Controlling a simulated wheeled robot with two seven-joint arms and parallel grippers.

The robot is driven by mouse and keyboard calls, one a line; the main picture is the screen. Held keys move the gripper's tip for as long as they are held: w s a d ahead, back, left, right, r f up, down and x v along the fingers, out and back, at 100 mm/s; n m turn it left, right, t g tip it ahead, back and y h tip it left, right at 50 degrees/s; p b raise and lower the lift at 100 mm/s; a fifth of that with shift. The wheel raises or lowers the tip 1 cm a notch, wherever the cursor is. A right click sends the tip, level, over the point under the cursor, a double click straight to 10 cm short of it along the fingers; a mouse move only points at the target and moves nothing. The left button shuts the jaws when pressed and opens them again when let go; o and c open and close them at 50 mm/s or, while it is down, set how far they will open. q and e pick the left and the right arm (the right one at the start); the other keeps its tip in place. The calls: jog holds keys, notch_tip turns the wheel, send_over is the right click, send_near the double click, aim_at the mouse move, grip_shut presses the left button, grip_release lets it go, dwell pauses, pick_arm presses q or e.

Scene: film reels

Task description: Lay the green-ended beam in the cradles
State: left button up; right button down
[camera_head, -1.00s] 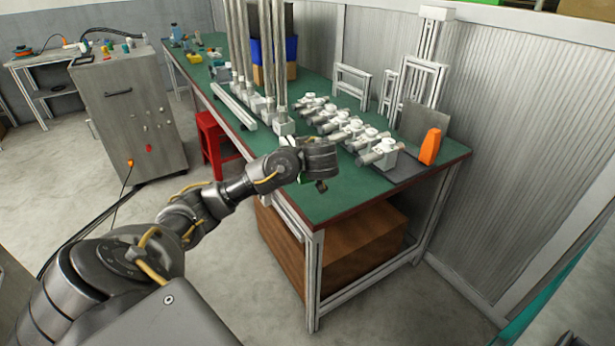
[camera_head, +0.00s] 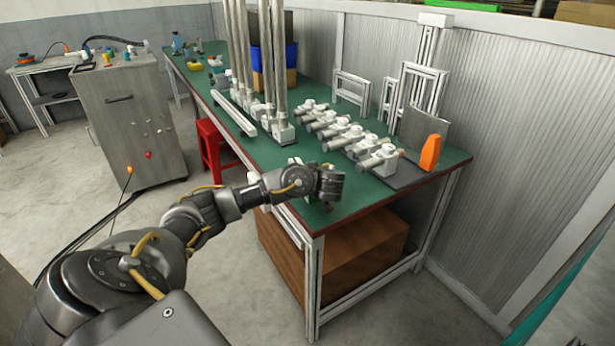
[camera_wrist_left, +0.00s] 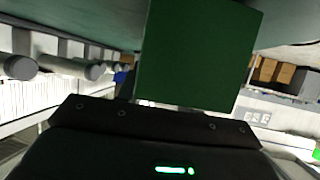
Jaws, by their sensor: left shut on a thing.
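My left gripper (camera_head: 327,200) is shut over the near part of the green table (camera_head: 375,195). In the left wrist view a dark green flat-faced piece (camera_wrist_left: 200,50) stands right in front of the gripper's black body, and it looks like the green end of the beam. In the head view only a sliver of green shows at the gripper; the rest of the beam is hidden or cannot be made out. I cannot tell for sure which fixtures are the cradles. My right gripper is not in view.
Several white blocks with grey cylinders (camera_head: 377,159) stand in a row behind the gripper. Tall grey posts (camera_head: 280,60) rise at the left, beside a white rail (camera_head: 235,112). An orange piece (camera_head: 430,152) stands at the right.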

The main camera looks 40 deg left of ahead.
pick_arm(q)
jog(key=o, duration=1.2)
